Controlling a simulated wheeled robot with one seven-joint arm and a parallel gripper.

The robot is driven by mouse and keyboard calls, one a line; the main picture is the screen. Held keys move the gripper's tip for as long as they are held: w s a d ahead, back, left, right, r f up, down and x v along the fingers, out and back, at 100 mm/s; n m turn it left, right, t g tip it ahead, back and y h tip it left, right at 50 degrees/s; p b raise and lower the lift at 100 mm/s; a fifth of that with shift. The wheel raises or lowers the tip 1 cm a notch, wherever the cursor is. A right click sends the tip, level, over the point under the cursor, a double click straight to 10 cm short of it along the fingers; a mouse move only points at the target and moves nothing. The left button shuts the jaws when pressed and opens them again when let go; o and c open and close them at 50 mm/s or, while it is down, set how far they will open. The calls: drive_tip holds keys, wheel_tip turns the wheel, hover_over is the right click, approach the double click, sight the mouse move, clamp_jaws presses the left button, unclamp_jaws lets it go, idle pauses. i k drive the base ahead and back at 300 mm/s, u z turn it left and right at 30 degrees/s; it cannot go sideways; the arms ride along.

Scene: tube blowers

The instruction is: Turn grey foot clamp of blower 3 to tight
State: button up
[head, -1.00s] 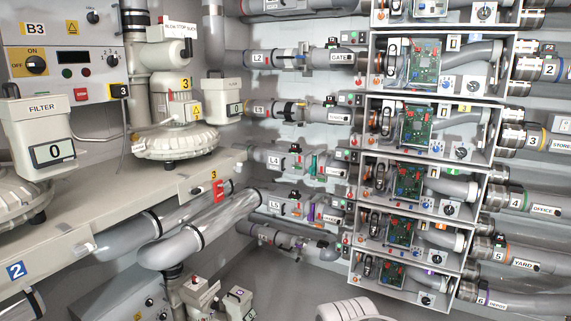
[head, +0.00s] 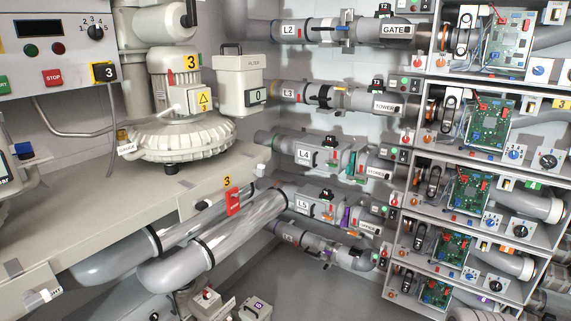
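Blower 3 (head: 178,140) is a cream ribbed housing with an upright motor bearing yellow "3" labels. It stands on a cream bench (head: 105,205) at left centre. On the bench's front face below it is a red handle (head: 233,202) under a yellow "3" label (head: 227,181), beside a small dark knob (head: 203,206). A small pale piece (head: 260,170) sits at the bench's right end; I cannot tell whether it is the grey foot clamp. No grey foot clamp of this blower can be clearly made out, nor its setting. My gripper is not in view.
A filter box (head: 238,85) reading 0 stands behind the blower. Large grey pipes (head: 215,240) run below the bench edge. Labelled pipes such as L4 (head: 318,155) line the back wall. Open cabinets with circuit boards (head: 483,120) fill the right. Grey floor shows low in the middle.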

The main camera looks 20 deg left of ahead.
sight(259, 171)
drive_tip(key=u, duration=0.5)
drive_tip(key=i, duration=0.9)
drive_tip(key=u, duration=0.65)
